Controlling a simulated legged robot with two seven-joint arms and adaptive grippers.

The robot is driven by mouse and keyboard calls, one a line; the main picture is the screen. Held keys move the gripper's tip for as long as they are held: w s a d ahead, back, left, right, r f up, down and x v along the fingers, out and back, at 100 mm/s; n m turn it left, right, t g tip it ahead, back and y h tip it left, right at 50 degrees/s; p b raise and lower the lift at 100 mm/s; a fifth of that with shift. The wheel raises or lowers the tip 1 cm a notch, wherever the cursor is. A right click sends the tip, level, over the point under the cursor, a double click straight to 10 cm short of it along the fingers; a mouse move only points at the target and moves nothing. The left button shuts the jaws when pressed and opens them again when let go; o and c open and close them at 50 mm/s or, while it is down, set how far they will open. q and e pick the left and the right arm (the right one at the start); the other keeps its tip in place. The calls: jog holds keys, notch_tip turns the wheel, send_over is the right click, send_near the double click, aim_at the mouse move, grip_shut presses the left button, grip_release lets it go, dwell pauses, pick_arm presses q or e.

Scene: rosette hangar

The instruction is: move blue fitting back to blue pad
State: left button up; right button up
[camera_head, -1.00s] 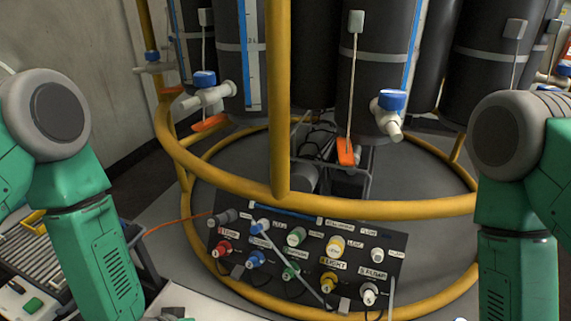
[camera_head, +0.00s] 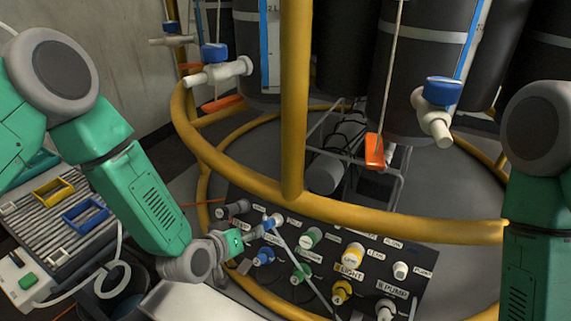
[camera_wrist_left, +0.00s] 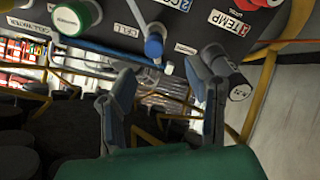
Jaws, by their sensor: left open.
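A blue-ended fitting (camera_head: 273,221) is in the upper row of the dark connector panel; it also shows in the left wrist view (camera_wrist_left: 153,42). A second blue connector (camera_head: 263,257) is in the lower row. My left gripper (camera_head: 258,232) is at the panel's upper left, close to the upper fitting. In the left wrist view its fingers (camera_wrist_left: 166,85) are apart and empty, with the blue fitting ahead between them. Contact cannot be told. A blue rectangular frame (camera_head: 86,213) lies on the ribbed tray at left; whether it is the blue pad is unclear. My right gripper is out of view.
A yellow ring rail (camera_head: 400,229) and post (camera_head: 294,100) stand in front of dark tanks (camera_head: 425,70). A grey connector (camera_wrist_left: 222,68) is beside my left finger. A white surface lies below the left arm.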

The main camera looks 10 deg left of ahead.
aim_at(264, 226)
pick_arm(q)
jog(key=w+d+f+b, duration=0.2)
jog(key=w+b, duration=0.1)
jog(key=shift+d, duration=0.25)
jog(key=b+x, duration=0.1)
jog(key=x, duration=0.1)
jog(key=a+b+x, duration=0.1)
jog(key=b+x, duration=0.1)
jog(key=shift+w+d+f, duration=0.15)
jog(key=shift+w+f, duration=0.1)
jog(key=shift+w+d, duration=0.25)
jog(key=shift+d, duration=0.15)
jog(key=shift+a, duration=0.2)
jog(key=shift+d, duration=0.1)
dwell(0.5)
